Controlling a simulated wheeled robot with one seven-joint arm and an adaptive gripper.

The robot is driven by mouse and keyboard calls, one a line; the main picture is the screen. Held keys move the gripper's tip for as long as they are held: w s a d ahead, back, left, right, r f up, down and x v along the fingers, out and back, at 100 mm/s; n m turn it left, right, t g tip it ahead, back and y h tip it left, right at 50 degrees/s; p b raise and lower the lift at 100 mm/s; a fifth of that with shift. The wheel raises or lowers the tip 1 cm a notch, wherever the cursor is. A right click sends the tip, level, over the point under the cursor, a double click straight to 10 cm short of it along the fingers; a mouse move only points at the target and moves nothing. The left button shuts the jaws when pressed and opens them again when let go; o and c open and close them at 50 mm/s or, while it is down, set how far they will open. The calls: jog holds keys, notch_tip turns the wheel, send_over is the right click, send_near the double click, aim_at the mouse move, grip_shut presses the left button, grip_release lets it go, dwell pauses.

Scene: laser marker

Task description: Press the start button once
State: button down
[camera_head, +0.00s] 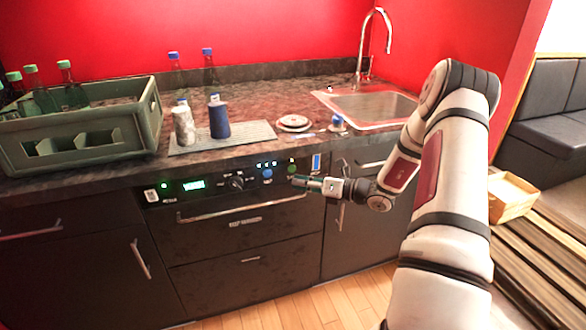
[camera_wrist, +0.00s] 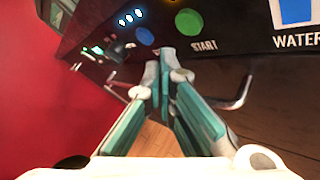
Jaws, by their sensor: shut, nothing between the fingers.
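The start button is a green round button (camera_wrist: 189,22) on the dark control panel, with the word START printed beside it in the wrist view. In the head view the green button (camera_head: 292,169) sits right of a blue knob (camera_head: 267,173). My gripper (camera_head: 296,181) is shut and empty, with its tips close in front of the panel and slightly below the green button. In the wrist view the teal fingertips (camera_wrist: 166,52) also lie just below the button. I cannot tell whether they touch the panel, but they do not cover the button.
The panel also holds a lit green display (camera_head: 194,184), a black knob (camera_head: 236,183) and a blue WATER label (camera_head: 316,162). A drawer handle (camera_head: 240,208) juts out below. A green crate of bottles (camera_head: 84,142), a mat (camera_head: 185,147) and a sink (camera_head: 372,106) occupy the counter above.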

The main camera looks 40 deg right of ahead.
jog(key=shift+s+a+p, duration=0.2)
jog(key=shift+s+p, duration=0.1)
jog(key=shift+s, duration=0.45)
jog(key=shift+s+a+p, duration=0.2)
jog(key=shift+s+p, duration=0.1)
jog(key=shift+s, duration=0.45)
jog(key=shift+r, duration=0.1)
jog(key=s+a+r+n+g+p, duration=0.2)
jog(key=s+a+r+n+g, duration=0.2)
jog(key=a+r+n, duration=0.25)
jog(key=s+a+r+n+g+y+p, duration=0.1)
jog(key=s+a+r+n+g, duration=0.25)
jog(key=a+r+n, duration=0.35)
jog(key=s+a+r+n+g+p, duration=0.2)
jog(key=s+a+r+n+g, duration=0.3)
jog(key=a, duration=0.4)
jog(key=s+r+n+t+h+p, duration=0.1)
jog(key=s+r+n+h+p, duration=0.1)
jog(key=s+r+n+h, duration=0.2)
jog(key=s+a+r+n+t+h+p, duration=0.1)
jog(key=s+r+n+h+p, duration=0.2)
jog(key=s+r+n, duration=0.8)
jog(key=s+n+h, duration=0.2)
jog(key=s+n, duration=0.2)
jog(key=s, duration=0.4)
jog(key=shift+a, duration=0.15)
